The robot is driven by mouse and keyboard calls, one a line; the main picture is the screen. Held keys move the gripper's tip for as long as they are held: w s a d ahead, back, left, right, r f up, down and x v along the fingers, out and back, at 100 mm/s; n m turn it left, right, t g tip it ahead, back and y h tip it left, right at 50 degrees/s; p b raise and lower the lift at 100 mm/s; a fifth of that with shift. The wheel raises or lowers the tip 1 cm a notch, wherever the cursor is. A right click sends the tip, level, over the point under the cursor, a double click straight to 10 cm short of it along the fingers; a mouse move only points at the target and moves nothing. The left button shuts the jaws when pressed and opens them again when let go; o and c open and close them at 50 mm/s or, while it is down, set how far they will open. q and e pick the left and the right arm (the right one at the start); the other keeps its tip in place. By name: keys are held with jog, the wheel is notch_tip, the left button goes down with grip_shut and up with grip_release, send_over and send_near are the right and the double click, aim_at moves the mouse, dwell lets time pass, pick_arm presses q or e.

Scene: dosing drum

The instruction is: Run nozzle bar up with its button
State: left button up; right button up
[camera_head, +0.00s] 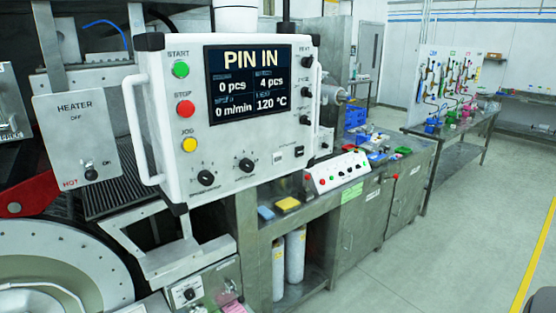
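Neither of my grippers can be made out in this view. A white control panel (225,150) fills the upper middle; its screen (250,84) reads "PIN IN", "0 pcs", "4 pcs", "0 m/min" and "120 °C". Down its left side are a green START button (180,69), a red STOP button (185,109) and a yellow JOG button (189,144). A smaller sloped button box (338,172) with red, green and dark buttons stands on the bench. I cannot tell which button belongs to the nozzle bar, and I cannot identify the bar itself.
A heater box (78,137) marked OFF is at left, above a large pale drum (65,268). A small switch box (190,292) sits low. The steel bench (372,215) holds blue bins (355,117); white cylinders (295,253) stand below.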

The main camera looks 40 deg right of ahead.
grip_shut()
dwell(1.8)
